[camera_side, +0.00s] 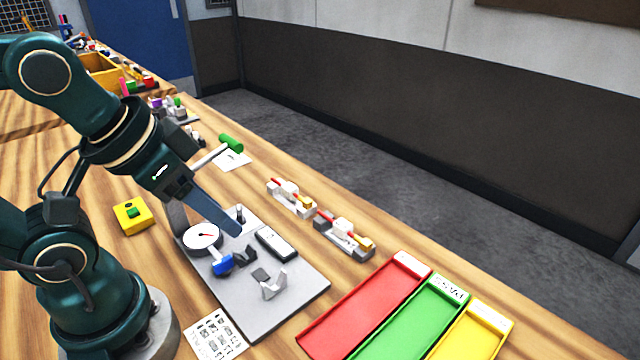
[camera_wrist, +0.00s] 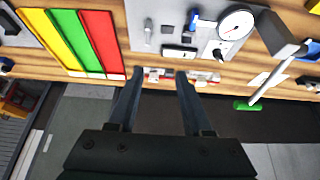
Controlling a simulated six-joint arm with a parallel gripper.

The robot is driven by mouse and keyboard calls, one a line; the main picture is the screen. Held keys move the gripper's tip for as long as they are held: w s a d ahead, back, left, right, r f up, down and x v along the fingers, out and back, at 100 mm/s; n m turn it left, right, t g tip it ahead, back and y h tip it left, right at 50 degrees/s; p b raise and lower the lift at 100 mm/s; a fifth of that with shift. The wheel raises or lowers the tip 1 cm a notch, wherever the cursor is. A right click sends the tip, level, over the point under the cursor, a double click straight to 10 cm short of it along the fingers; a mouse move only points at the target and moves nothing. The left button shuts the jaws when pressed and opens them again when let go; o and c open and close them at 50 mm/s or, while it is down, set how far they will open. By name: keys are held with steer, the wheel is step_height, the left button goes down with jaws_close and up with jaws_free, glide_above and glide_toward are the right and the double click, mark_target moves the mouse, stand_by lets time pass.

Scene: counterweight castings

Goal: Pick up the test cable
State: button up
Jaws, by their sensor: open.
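My gripper (camera_side: 208,228) is open and empty, its fingers pointing down over the grey plate in the side view. In the wrist view the open fingertips (camera_wrist: 160,73) frame a strip of wooden bench. No item is plainly recognisable as the test cable. Two small pale holders, the nearer (camera_side: 343,237) and the farther (camera_side: 290,197), each carry a red strip with a yellow end; I cannot tell whether either is the cable. They also show near the fingertips in the wrist view, small and partly unclear. The gripper touches neither.
Red (camera_side: 360,309), green (camera_side: 412,318) and yellow (camera_side: 470,332) trays lie front right. A green-ended rod (camera_side: 231,143) stands behind. A yellow block (camera_side: 133,216) sits left.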

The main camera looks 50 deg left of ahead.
steer(key=shift+o, duration=1.2)
steer(key=w+r+m, duration=0.6)
steer(key=m, duration=0.3)
steer(key=m+g, duration=0.4)
steer(key=m, duration=0.5)
glide_above(345, 225)
step_height(345, 225, down, 8)
steer(key=shift+g, duration=0.8)
step_height(345, 225, down, 12)
steer(key=shift+r, duration=0.1)
